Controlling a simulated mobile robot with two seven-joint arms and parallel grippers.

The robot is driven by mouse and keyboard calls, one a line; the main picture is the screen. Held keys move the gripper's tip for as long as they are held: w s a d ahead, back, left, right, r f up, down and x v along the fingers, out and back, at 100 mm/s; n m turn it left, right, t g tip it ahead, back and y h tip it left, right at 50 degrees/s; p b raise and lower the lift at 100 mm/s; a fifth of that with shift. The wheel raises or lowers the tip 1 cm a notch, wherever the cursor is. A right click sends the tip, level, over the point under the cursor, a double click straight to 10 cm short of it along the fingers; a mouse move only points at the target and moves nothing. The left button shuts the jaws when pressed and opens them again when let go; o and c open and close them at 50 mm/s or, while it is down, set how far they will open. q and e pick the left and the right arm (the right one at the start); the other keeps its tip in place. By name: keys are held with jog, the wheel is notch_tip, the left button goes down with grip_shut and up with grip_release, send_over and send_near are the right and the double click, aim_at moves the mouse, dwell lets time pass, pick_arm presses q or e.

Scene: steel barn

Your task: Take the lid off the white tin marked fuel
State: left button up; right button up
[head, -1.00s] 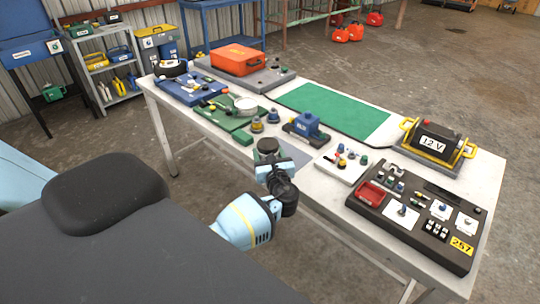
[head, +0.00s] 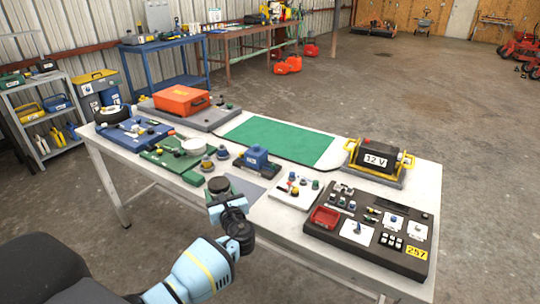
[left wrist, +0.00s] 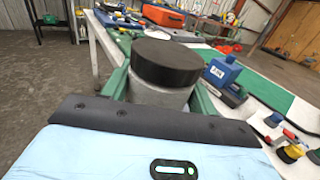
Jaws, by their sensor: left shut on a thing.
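My left gripper (left wrist: 160,95) has its green fingers on both sides of a pale grey-white cylinder (left wrist: 160,97) with a thick black lid-like top (left wrist: 167,62). The lid sits on the cylinder. In the head view the dark round top (head: 218,184) shows at the near edge of the table, with my left wrist just below it. No marking shows on the side facing the cameras, so I cannot read whether it says fuel. Another round white-topped tin (head: 194,145) stands on the green board (head: 170,158); its marking is not legible. My right gripper is not in view.
The white table (head: 262,221) holds a blue block (head: 256,158), a green mat (head: 285,138), an orange case (head: 181,100), a 12 V battery (head: 377,156) and a dark panel marked 257 (head: 372,226). Open concrete floor lies beyond the table.

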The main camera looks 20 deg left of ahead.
pick_arm(q)
jog(key=shift+s+d, duration=0.2)
jog(key=shift+d, duration=0.15)
jog(key=s+d+r+m+t+h, duration=0.3)
jog(key=s+d+r+m+h, duration=0.1)
jog(key=s+d+h, duration=0.3)
jog(key=s+d+r+m+t+h, duration=0.3)
jog(key=s+d+m+h, duration=0.3)
jog(key=s+d, duration=0.4)
jog(key=d+r, duration=0.1)
jog(key=d, duration=0.2)
jog(key=shift+s+d+r+h, duration=0.2)
jog(key=shift+s+h, duration=0.2)
jog(key=w+d+m+g+h, duration=0.2)
jog(key=w+d+m+h, duration=0.1)
jog(key=d, duration=0.5)
jog(key=w+d+r+m+g+h, duration=0.1)
jog(key=w+d+m+h, duration=0.2)
jog(key=d+m+h, duration=0.2)
jog(key=shift+d+g+h, duration=0.4)
jog(key=shift+d+h, duration=1)
jog(key=shift+h, duration=0.4)
